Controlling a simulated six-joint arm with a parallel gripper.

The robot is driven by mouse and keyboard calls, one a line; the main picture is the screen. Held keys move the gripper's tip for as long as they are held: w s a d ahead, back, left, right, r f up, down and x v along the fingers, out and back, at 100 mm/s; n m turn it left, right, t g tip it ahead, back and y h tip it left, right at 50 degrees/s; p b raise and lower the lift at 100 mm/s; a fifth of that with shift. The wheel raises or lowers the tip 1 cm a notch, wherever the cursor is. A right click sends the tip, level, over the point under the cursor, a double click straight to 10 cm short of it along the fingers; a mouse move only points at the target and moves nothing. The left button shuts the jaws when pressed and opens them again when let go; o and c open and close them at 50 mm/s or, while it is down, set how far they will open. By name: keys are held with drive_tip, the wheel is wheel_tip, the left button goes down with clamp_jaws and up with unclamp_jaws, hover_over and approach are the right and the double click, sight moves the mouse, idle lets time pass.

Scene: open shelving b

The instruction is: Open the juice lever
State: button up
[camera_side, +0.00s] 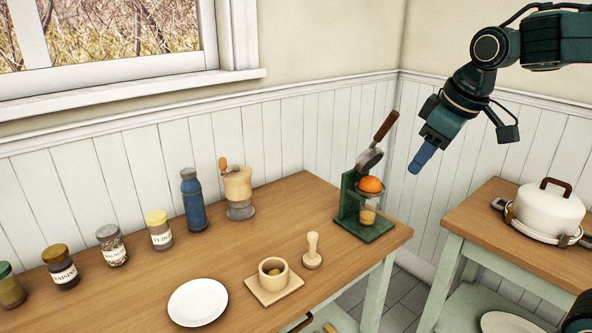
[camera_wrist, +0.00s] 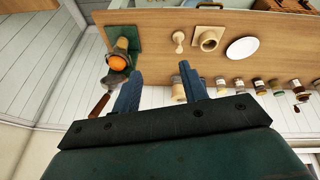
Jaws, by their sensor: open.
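The green juice press (camera_side: 352,205) stands at the right end of the wooden table. Its lever (camera_side: 385,127), with a brown handle, is tilted up and leans to the right. An orange (camera_side: 370,185) sits in the press above a glass (camera_side: 367,208) that holds some juice. My gripper (camera_side: 420,160) hangs in the air to the right of the lever, apart from it. In the wrist view my gripper (camera_wrist: 160,83) is open with nothing between its blue fingers. The lever handle (camera_wrist: 99,106) shows there just left of the left finger, and the orange (camera_wrist: 118,62) lies above it.
A mortar (camera_side: 273,272) on a board, a wooden pestle (camera_side: 312,251) and a white plate (camera_side: 198,302) are on the table. A grinder (camera_side: 238,190), a blue bottle (camera_side: 194,200) and several jars line the wall. A white pot (camera_side: 545,211) stands on a separate table at right.

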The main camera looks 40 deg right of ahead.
drive_tip(key=w+d+r, duration=0.2)
drive_tip(key=w+r, duration=0.2)
drive_tip(key=w, duration=0.3)
wheel_tip(320, 180, up, 5)
hover_over(389, 124)
drive_tip(key=s, duration=0.5)
drive_tip(key=shift+w+d+f, duration=0.1)
drive_tip(key=shift+d+f, duration=0.05)
drive_tip(key=shift+d, duration=0.25)
drive_tip(key=shift+w+f, duration=0.1)
drive_tip(key=shift+a+x, duration=0.1)
drive_tip(key=shift+x, duration=3.3)
drive_tip(key=shift+a+x, duration=0.15)
drive_tip(key=shift+x, duration=3.25)
clamp_jaws()
